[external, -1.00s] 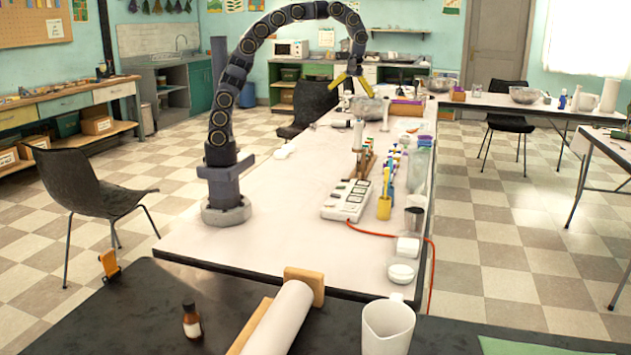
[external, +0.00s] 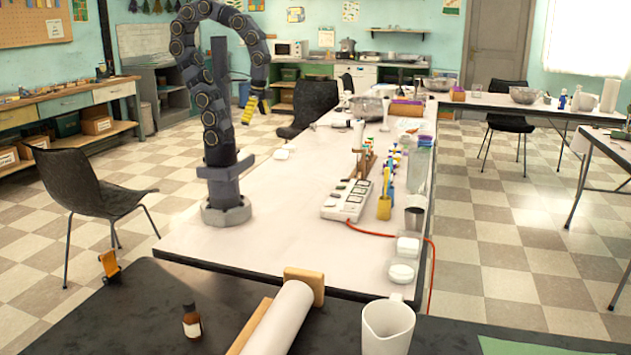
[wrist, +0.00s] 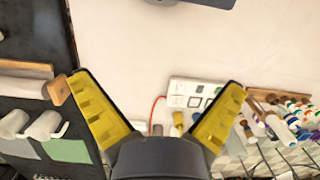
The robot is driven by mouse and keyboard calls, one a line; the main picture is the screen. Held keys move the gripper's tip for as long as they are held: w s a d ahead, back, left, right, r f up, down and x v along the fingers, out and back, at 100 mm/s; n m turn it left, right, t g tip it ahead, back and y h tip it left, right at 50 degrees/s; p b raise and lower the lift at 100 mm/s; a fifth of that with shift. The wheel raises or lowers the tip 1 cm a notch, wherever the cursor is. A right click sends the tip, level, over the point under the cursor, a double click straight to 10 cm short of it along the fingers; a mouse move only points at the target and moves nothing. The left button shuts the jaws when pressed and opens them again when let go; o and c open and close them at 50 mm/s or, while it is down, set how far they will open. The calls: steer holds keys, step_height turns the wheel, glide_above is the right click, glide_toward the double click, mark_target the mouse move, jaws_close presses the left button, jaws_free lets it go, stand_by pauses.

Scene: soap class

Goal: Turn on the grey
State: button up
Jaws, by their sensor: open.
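A white power strip (external: 347,200) with several dark-topped switches lies on the white table, right of my arm's base. It also shows in the wrist view (wrist: 183,97), between my fingertips in the picture, with grey and pale squares on it. I cannot tell for sure which switch is the grey one. My gripper (external: 256,108) has yellow fingers and is high above the table's left edge, well apart from the strip. In the wrist view my gripper (wrist: 157,86) is spread wide with nothing between the fingers.
A red cord (external: 405,234) runs from the strip. A wooden rack (external: 366,163) with bottles, a yellow cup (external: 384,207) and a metal cup (external: 414,218) stand right of it. A metal bowl (external: 369,106) is farther back. The table left of the strip is mostly clear.

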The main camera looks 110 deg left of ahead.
steer(key=shift+s+d+f, duration=0.1)
steer(key=shift+s+f, duration=0.05)
steer(key=shift+s, duration=0.2)
steer(key=shift+w, duration=0.1)
steer(key=c, duration=0.8)
steer(key=shift+w, duration=0.4)
steer(key=c, duration=0.7)
steer(key=w+a+n, duration=0.1)
steer(key=w, duration=0.1)
steer(key=w+n, duration=0.1)
steer(key=w+a+n, duration=0.1)
steer(key=w+n, duration=0.1)
steer(key=shift+w+a+f, duration=0.3)
steer(key=shift+w+f, duration=0.05)
jaws_close()
steer(key=w+a+f+n, duration=1.1)
steer(key=w+a+n, duration=0.2)
steer(key=w+a, duration=0.2)
steer(key=shift+a+f+n, duration=0.3)
steer(key=shift+a+f, duration=0.1)
steer(key=shift+a, duration=0.1)
